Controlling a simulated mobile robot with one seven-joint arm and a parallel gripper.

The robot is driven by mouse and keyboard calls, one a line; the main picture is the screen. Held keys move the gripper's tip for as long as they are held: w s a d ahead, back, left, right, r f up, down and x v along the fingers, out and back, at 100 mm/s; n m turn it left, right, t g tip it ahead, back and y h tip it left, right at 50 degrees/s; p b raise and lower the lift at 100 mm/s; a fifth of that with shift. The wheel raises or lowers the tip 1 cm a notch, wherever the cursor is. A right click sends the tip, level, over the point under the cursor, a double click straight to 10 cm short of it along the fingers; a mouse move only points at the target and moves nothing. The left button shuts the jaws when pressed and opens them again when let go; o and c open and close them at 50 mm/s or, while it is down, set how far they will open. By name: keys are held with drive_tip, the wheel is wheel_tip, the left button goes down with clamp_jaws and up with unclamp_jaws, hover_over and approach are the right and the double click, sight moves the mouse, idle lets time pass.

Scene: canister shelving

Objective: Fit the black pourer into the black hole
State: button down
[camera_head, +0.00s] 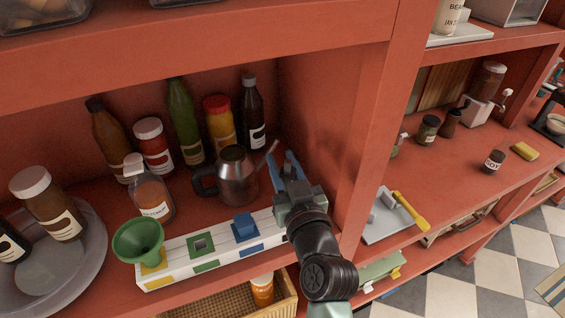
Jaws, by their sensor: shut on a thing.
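A long white rack (220,252) with coloured patches lies along the shelf front. A green funnel (139,240) stands at its left end by a yellow patch. A green square piece with a dark opening (201,244) and a blue piece (245,227) sit further right on it. My gripper (285,168), with blue fingers, is at the rack's right end, just right of a dark metal jug (237,178). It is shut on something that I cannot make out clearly. I cannot clearly identify the black pourer or the black hole; my wrist covers the rack's right end.
Several bottles and jars stand behind, among them a green bottle (184,120) and a dark bottle (253,114). A clear bottle (150,194) is behind the funnel. A red upright panel (368,130) is close on my gripper's right. A round grey tray (88,262) is at left.

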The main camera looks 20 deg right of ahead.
drive_tip(key=shift+f, duration=0.1)
wheel_tip(320, 180, down, 6)
drive_tip(key=b, duration=0.6)
drive_tip(key=shift+r, duration=0.2)
drive_tip(key=shift+b, duration=0.85)
idle(1.1)
drive_tip(key=shift+f+b, duration=1.75)
drive_tip(key=shift+b, duration=0.2)
drive_tip(key=c, duration=0.5)
unclamp_jaws()
